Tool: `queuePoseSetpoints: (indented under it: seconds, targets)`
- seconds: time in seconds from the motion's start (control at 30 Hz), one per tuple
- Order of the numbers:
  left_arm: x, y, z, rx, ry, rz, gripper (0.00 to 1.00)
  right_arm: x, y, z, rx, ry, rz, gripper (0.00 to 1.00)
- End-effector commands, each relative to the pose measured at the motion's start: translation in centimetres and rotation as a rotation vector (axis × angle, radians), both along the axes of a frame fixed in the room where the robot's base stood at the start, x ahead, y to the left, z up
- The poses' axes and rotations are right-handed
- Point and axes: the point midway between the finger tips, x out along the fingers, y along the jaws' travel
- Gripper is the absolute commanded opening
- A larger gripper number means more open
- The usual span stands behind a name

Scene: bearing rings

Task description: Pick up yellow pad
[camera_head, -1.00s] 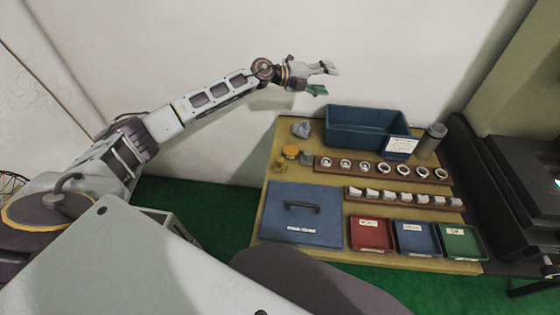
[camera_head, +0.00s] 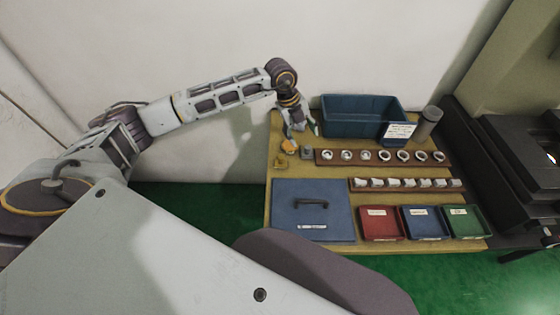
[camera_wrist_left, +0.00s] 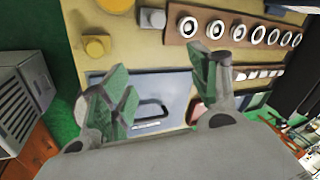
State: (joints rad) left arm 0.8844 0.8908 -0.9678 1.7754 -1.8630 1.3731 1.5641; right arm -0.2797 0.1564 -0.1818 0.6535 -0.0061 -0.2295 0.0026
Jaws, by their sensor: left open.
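The yellow pad (camera_head: 290,146) is a round yellow-orange disc on the table's far left part; it also shows at the top edge of the left wrist view (camera_wrist_left: 117,5), partly cut off. A smaller yellow piece with a raised knob (camera_head: 280,162) lies just in front of it, also in the left wrist view (camera_wrist_left: 97,46). My left gripper (camera_head: 301,131) points down above the table, close behind the pad in the head view. Its green-padded fingers are apart with nothing between them in the left wrist view (camera_wrist_left: 160,84). My right gripper is out of view.
A grey block (camera_head: 307,154) lies right of the pad. A blue bin (camera_head: 362,98) stands behind. A blue handled panel (camera_head: 290,220) and red, blue and green trays lie in front.

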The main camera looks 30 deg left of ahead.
Motion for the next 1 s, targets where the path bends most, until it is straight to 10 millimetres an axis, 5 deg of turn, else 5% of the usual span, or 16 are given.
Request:
queuePoseSetpoints:
  seconds: [0.4,0.7,1.0]
  targets:
    - [-2.6,5.4,-1.1,0.203,0.187,0.427,0.61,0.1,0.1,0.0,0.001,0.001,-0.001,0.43]
    - [-3.6,6.2,-1.2,0.222,0.253,0.668,0.61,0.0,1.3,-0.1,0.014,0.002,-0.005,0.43]
    - [-3.6,6.2,-1.2,0.216,0.257,0.711,0.61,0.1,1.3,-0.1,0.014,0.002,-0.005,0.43]
